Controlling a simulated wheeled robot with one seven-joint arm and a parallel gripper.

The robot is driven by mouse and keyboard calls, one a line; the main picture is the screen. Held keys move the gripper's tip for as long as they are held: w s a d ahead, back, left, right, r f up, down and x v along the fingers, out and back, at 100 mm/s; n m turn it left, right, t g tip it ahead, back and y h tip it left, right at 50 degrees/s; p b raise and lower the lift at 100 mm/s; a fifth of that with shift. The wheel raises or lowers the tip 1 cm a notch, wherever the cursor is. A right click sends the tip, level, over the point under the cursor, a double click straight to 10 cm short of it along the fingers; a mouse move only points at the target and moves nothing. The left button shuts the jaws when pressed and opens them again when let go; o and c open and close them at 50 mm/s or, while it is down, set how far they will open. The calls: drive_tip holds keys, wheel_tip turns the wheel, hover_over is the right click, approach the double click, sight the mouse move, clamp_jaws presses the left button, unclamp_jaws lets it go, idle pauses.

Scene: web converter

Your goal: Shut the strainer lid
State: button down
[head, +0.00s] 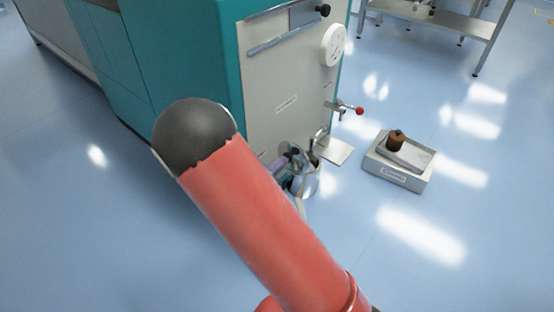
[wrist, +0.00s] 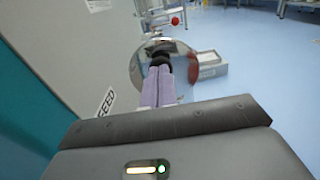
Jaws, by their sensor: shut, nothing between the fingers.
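The strainer (head: 306,181) is a shiny metal pot low on the front of the teal and grey machine, partly hidden by my arm in the head view. Its round mirror-like lid (wrist: 136,68) stands tilted up in the wrist view, facing me. Whether the tips touch the lid I cannot tell. In the head view my gripper (head: 285,165) shows only in part beside the strainer.
A red-knobbed valve (head: 357,110) sticks out from the machine panel (head: 285,75) above the strainer. A grey tray (head: 377,173) with a brown cylinder (head: 396,140) stands on the floor to the right. A metal table (head: 450,22) is at the back. The floor at right is mostly clear.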

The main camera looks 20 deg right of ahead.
sight(294, 145)
drive_tip(key=w+d+r+g+y+p, duration=0.1)
drive_tip(key=p, duration=0.1)
drive_tip(key=w+d+g+y+p, duration=0.1)
drive_tip(key=d+y+p, duration=0.1)
drive_tip(key=w+d+r+g+y+p, duration=0.1)
drive_tip(key=d+y+p, duration=0.1)
drive_tip(key=shift+w+d+r+g, duration=0.1)
drive_tip(key=shift+w+r+g, duration=0.2)
drive_tip(key=shift+g, duration=0.1)
drive_tip(key=shift+w+d+f, duration=0.2)
drive_tip(key=shift+w+d, duration=0.05)
drive_tip(key=shift+d, duration=0.05)
drive_tip(key=w+d+f+g+y+b, duration=0.1)
drive_tip(key=w+d+f+y, duration=0.1)
drive_tip(key=w+d+f, duration=0.3)
drive_tip(key=shift+w+d+g+y, duration=0.2)
drive_tip(key=shift+d+g+y, duration=0.15)
drive_tip(key=shift+d, duration=0.85)
